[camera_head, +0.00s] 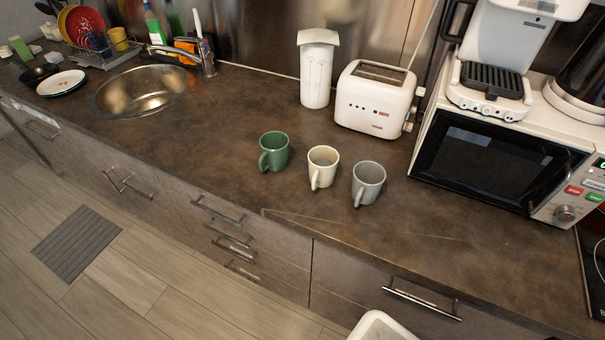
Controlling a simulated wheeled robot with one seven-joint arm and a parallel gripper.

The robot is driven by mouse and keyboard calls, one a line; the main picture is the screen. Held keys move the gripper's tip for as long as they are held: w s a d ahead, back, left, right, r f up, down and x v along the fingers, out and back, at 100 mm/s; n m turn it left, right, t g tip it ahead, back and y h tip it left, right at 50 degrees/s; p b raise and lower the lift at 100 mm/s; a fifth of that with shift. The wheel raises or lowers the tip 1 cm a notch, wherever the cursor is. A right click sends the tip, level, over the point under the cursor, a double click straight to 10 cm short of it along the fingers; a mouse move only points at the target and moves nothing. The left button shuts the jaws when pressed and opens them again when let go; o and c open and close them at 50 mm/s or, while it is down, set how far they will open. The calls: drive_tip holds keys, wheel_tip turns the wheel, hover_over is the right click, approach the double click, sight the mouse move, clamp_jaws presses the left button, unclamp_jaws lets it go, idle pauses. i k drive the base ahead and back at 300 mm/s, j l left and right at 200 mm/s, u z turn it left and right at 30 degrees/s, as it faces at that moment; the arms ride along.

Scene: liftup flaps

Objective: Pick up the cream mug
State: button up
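The cream mug (324,164) stands upright on the brown countertop, with its handle toward the front edge. It is the middle one of three mugs in a slanting row. The green mug (275,150) stands to its left and a little farther back. The grey mug (370,181) stands to its right and a little nearer. Narrow gaps separate the mugs. My gripper is not in view.
Behind the mugs stand a white toaster (372,100) and a white canister (316,75). A microwave (495,160) with a coffee machine on top is at the right. A sink (140,90) is at the left. The counter (190,130) between sink and mugs is clear.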

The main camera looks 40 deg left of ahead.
sight(323, 161)
drive_tip(key=u, duration=1.55)
drive_tip(key=l+u, duration=0.1)
drive_tip(key=u, duration=0.25)
drive_tip(key=i+l+u, duration=0.1)
drive_tip(key=u, duration=0.25)
